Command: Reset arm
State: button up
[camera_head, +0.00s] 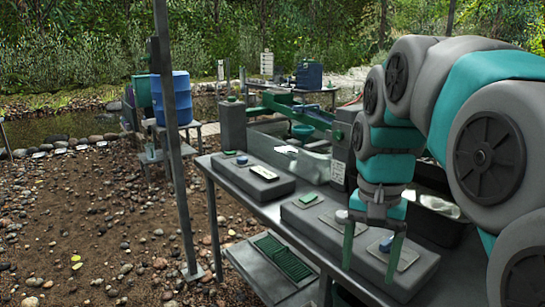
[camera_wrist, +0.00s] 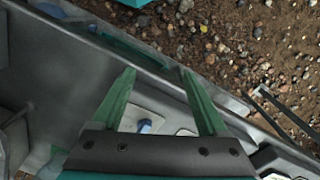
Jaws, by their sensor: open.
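My gripper (camera_head: 372,243) hangs at the end of my grey and teal arm on the right of the head view, its two green fingers pointing down and spread apart. It is over the near grey block (camera_head: 345,262) on the metal table, close to a small blue object (camera_head: 387,244) on a pale plate. In the wrist view, my gripper (camera_wrist: 155,90) shows both green fingers apart with nothing held. The blue object (camera_wrist: 144,126) shows between and behind them. I cannot tell the exact gap between fingertips and block.
The metal table (camera_head: 232,188) carries another grey block (camera_head: 252,178) with a small blue item. A pole (camera_head: 172,130) stands left of the table. A green ribbed tray (camera_head: 283,257) lies lower down. A blue barrel (camera_head: 173,98) stands behind. Open gravel (camera_head: 80,220) spreads at left.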

jog(key=s+a+f+n+g, duration=0.1)
jog(key=s+f+n, duration=0.5)
jog(key=s+f, duration=1.1)
jog(key=shift+s+f, duration=0.4)
jog(key=shift+s, duration=0.8)
